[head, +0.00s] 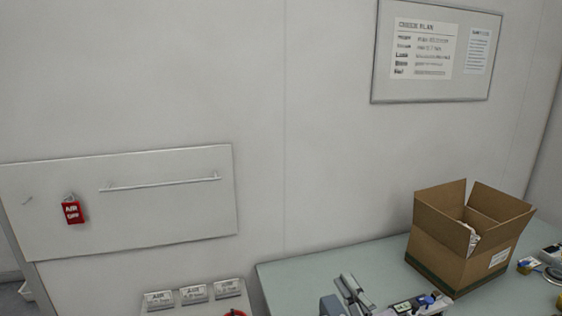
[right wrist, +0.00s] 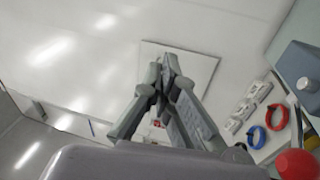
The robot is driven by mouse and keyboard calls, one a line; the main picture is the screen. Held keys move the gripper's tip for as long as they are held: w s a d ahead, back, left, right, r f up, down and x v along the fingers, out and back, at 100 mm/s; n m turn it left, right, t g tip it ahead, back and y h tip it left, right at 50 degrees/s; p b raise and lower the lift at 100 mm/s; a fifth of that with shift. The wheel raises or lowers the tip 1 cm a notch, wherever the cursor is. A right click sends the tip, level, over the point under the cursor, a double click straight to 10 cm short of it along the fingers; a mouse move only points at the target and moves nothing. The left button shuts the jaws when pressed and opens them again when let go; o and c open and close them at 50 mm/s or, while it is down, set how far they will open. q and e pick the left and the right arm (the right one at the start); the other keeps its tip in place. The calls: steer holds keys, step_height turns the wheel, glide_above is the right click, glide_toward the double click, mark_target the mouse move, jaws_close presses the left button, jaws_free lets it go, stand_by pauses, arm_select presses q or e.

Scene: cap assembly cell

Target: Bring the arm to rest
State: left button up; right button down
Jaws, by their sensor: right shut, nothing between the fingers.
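My left gripper is not in view.
An open cardboard box (head: 445,252) stands on the table, right of the gripper. Labelled holders (head: 194,293) stand at the lower left. A blue ring (right wrist: 250,137), a red ring (right wrist: 277,117) and a red ball (right wrist: 297,164) show in the right wrist view.

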steer(key=s+d+f+m+g+h, duration=0.3)
steer(key=s+d+f+m+h, duration=0.15)
steer(key=f+m, duration=0.25)
steer(key=s+d+f+m+g+h, duration=0.2)
steer(key=s+d+f+m+h, duration=0.25)
steer(key=f+m, duration=0.2)
steer(key=s+a+f+m+g+y, duration=0.1)
steer(key=s+f+m+g, duration=0.3)
steer(key=s, duration=0.6)
steer(key=s+a+f+m+g+y, duration=0.1)
steer(key=s+f+m+g, duration=0.1)
steer(key=s+f+g, duration=0.6)
steer(key=s+f+b, duration=0.2)
steer(key=f, duration=1.2)
steer(key=s+f+b, duration=0.2)
steer(key=f, duration=1.2)
steer(key=s+d+f+g+b, duration=0.1)
steer(key=s+d+f+b, duration=0.1)
steer(key=s+f, duration=1.5)
step_height(320, 180, down, 2)
steer(key=shift+d+f+h+b, duration=0.2)
steer(key=shift+d+h+b, duration=0.05)
steer(key=shift+h+b, duration=0.1)
